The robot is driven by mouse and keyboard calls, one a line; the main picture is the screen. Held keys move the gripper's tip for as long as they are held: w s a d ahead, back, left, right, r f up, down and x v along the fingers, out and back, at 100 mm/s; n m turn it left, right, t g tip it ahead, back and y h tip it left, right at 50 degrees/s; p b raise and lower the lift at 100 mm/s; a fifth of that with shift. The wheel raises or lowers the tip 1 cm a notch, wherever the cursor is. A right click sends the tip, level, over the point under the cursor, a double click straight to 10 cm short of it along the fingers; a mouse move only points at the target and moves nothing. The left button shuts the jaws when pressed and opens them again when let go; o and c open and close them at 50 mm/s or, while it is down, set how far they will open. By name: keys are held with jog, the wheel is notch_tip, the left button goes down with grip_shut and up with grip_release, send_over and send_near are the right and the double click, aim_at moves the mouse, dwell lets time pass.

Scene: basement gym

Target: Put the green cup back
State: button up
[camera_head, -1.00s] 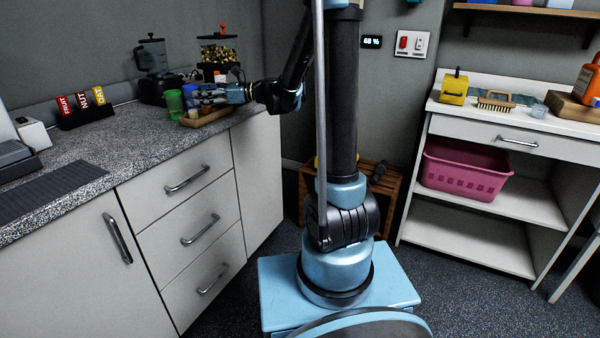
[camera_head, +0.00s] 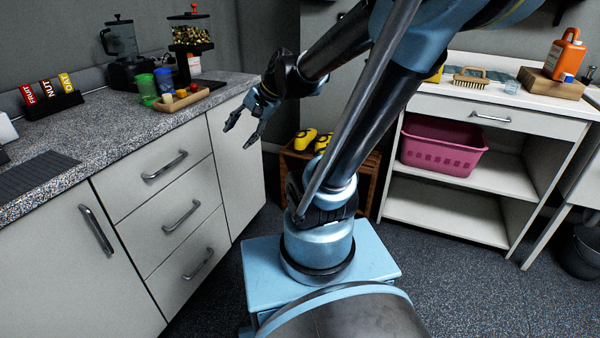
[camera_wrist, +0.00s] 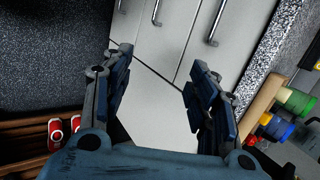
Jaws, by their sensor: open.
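The green cup (camera_head: 147,89) is see-through and stands on the speckled counter, close to the left end of a wooden tray (camera_head: 197,97). A blue cup (camera_head: 164,80) stands just right of it. The tray bears several small coloured things. My gripper (camera_head: 240,133) is open and empty, pointing down in front of the counter's right end, apart from the cup. In the wrist view my open fingers (camera_wrist: 158,85) have only the cabinet front and floor beyond them. Green, yellow and blue things show at that view's right edge; which is the cup I cannot tell.
A blender jug (camera_head: 121,42) and a dispenser (camera_head: 191,40) stand behind the cups. A label rack (camera_head: 50,100) is at the left. The mid-counter is clear. Drawers (camera_head: 170,165) lie below. A wooden crate (camera_head: 295,185) with yellow things and a shelf unit with a pink basket (camera_head: 440,148) are right.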

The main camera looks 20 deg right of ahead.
jog(key=s+d+f+n+h, duration=0.3)
jog(key=s+d+f, duration=0.1)
jog(key=s+d, duration=0.2)
jog(key=s+d+f+n+h, duration=0.3)
jog(key=s+d+f, duration=0.1)
jog(key=s+d, duration=0.3)
jog(key=shift+d+f+n+g+h, duration=0.3)
jog(key=shift+d+f+g, duration=0.1)
jog(key=shift+d, duration=0.7)
